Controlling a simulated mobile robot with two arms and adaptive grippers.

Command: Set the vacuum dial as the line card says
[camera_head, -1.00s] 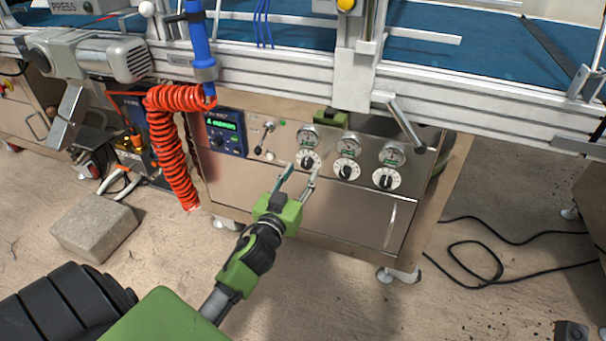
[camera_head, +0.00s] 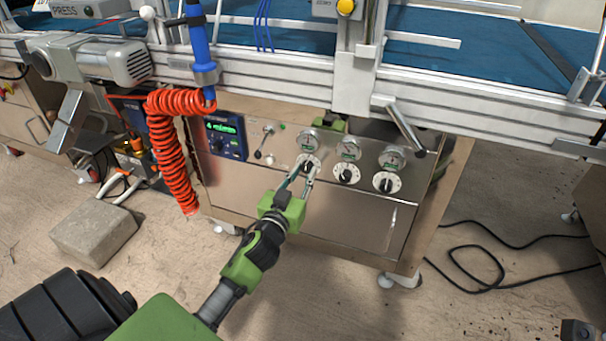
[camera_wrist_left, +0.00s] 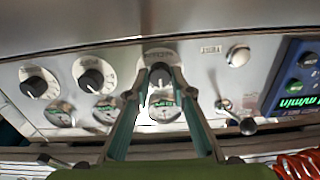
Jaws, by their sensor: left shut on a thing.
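Three round white dials with black knobs sit in a row on the steel panel: the left dial (camera_head: 308,162), the middle dial (camera_head: 347,173) and the right dial (camera_head: 387,182). My left gripper (camera_head: 307,169) is shut on the knob of the left dial, with its fingers either side of it. In the left wrist view, which looks upside down, the held knob (camera_wrist_left: 160,74) shows between the fingertips (camera_wrist_left: 161,84). Its label is too blurred to read, and the fingers hide part of its scale. No readable line card shows. My right gripper is not in view.
Pressure gauges (camera_head: 349,149) sit above the dials. A blue display unit (camera_head: 225,137) and a toggle lever (camera_head: 264,141) are to their left. A coiled red hose (camera_head: 171,155) hangs farther left. A metal handle (camera_head: 405,130) juts out above right.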

